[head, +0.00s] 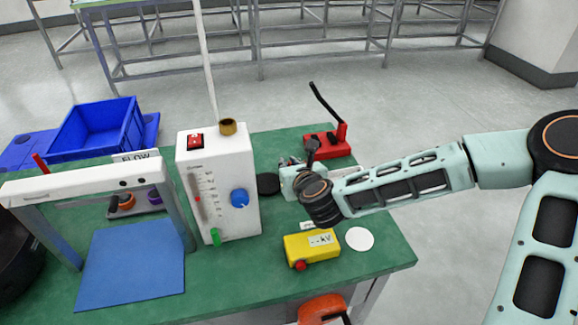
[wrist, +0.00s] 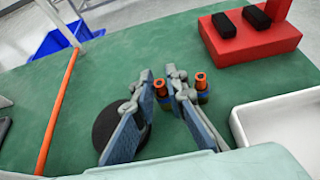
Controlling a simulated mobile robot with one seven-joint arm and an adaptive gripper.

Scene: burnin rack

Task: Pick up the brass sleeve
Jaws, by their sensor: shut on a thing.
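A brass-coloured, ring-shaped sleeve (head: 228,127) with a dark opening sits on top of the white flow-meter box. My gripper (wrist: 163,75) is low over the green table, behind and right of that box, apart from the sleeve. In the wrist view its fingers are closed around a small orange-topped piece (wrist: 160,89) with a darker, bluish lower part. A similar orange-topped piece (wrist: 201,83) is just right of the right finger. In the head view my wrist hides both pieces and most of the fingers.
The white flow-meter box (head: 219,190) stands left of my gripper. A black disc (wrist: 112,127) is beside the left finger. A red fixture (head: 327,145) with a black lever is behind. A yellow box (head: 312,247) and white disc (head: 360,239) are in front.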

